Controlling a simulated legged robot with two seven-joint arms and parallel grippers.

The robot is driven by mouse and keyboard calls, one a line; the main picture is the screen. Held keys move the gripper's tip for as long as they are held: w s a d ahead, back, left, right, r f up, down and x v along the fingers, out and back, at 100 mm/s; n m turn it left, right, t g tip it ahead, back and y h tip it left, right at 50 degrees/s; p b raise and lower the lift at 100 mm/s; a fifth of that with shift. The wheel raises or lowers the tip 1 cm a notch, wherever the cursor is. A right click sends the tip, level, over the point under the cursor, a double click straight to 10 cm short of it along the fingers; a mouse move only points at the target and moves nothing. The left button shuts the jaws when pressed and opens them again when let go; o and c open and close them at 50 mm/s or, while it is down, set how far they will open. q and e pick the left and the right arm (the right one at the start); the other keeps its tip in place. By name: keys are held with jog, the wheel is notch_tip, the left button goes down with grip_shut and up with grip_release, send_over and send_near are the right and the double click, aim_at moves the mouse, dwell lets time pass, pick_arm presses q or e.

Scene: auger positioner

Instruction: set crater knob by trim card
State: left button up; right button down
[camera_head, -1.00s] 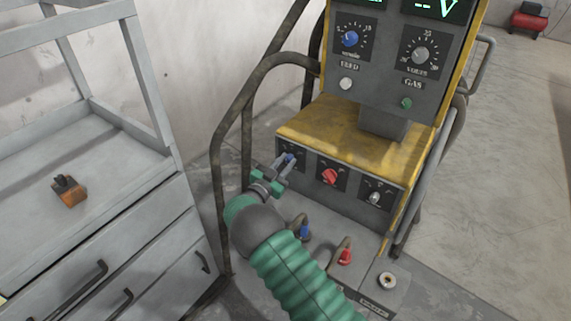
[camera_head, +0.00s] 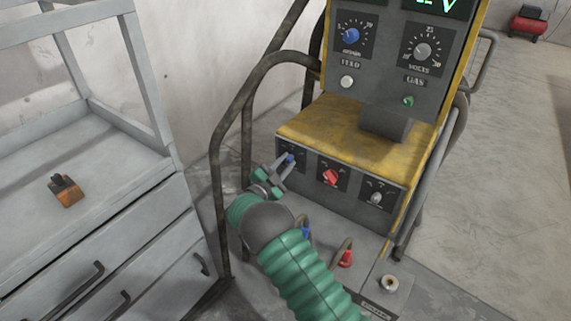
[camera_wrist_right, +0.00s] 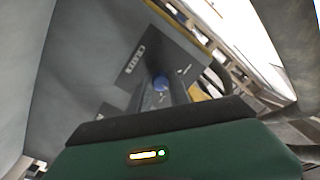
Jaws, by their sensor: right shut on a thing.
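The lower front panel of the yellow and grey machine has a blue knob (camera_head: 289,159) at its left, a red knob (camera_head: 330,177) in the middle and a grey knob (camera_head: 376,198) at its right. My right gripper (camera_head: 281,167) reaches up to the panel and is shut on the blue knob. In the right wrist view the blue knob (camera_wrist_right: 160,82) shows between the fingers, on a dark plate with pale marks. The plate's lettering is too small to read, so I cannot tell which knob is named crater. I cannot make out a trim card. My left gripper is not in view.
The upper panel has another blue dial (camera_head: 351,36), a grey volts dial (camera_head: 423,51) and a green button (camera_head: 408,101). A bent tube frame (camera_head: 232,110) stands close left of my arm. A grey cabinet (camera_head: 110,215) with an orange-brown block (camera_head: 66,190) stands at left.

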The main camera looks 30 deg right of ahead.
jog(key=shift+w, duration=0.1)
jog(key=c, duration=1.2)
grip_release()
jog(key=shift+f, duration=0.1)
jog(key=p+v, duration=0.5)
jog(key=v, duration=1.1)
jog(key=shift+a, duration=0.4)
